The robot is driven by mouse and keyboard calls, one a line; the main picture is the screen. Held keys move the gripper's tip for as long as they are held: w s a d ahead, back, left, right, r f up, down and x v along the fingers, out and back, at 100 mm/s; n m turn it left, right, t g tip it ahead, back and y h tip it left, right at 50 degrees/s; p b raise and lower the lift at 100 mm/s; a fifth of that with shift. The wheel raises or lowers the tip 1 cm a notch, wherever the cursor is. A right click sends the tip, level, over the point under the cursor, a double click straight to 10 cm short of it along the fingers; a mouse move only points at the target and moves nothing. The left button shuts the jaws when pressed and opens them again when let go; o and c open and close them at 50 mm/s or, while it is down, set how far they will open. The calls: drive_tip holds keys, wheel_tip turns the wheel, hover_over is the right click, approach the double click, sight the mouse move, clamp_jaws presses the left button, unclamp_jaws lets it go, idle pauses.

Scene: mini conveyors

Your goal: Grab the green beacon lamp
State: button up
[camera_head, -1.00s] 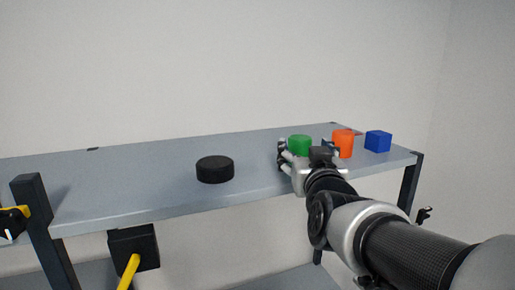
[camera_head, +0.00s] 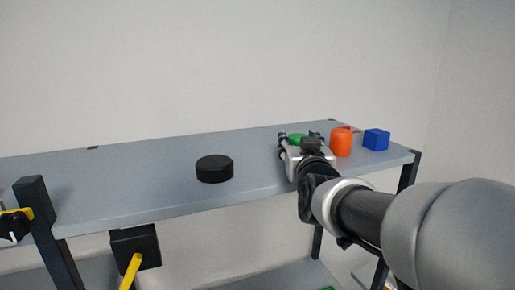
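The green beacon lamp (camera_head: 296,137) stands on the grey shelf top near its right part. Only a small upper piece of it shows; my gripper hides the rest. My gripper (camera_head: 298,142) is at the lamp, in front of it, with one finger at the lamp's left side and the other at its right. The fingers look spread apart. Whether they touch the lamp is hidden.
A black disc (camera_head: 214,169) lies to the left. The grey shelf top (camera_head: 120,180) is clear between the disc and my gripper.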

drive_tip(key=c, duration=0.7)
drive_tip(key=shift+o, duration=0.2)
